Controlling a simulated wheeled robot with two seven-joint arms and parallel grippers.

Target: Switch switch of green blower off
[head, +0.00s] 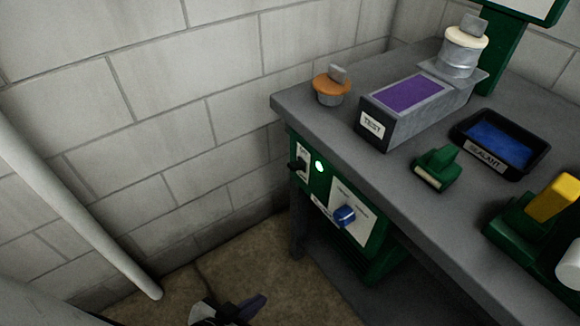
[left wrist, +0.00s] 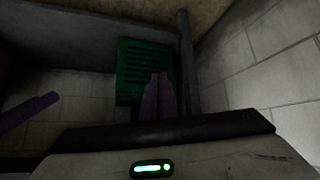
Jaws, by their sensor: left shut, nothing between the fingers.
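The green blower (head: 375,262) is mounted under the front of the grey bench. Its front panel carries a black toggle switch (head: 298,165) on a white plate at the left end, beside a lit whitish-green lamp (head: 319,167). A blue knob (head: 344,215) sits on a white dial plate further right. My left gripper (head: 255,306) is low at the bottom edge, over the floor, well below and apart from the switch. In the left wrist view its fingers (left wrist: 159,96) are together and empty, in front of the green louvred housing (left wrist: 143,68). My right gripper is not visible.
The grey bench top (head: 400,190) holds an orange-rimmed pot (head: 332,87), a TEST duct box (head: 376,128), a black SEALANT tray (head: 540,158) and green tools. A pale pipe (head: 75,205) slants at left. Block wall stands behind; open floor lies below the panel.

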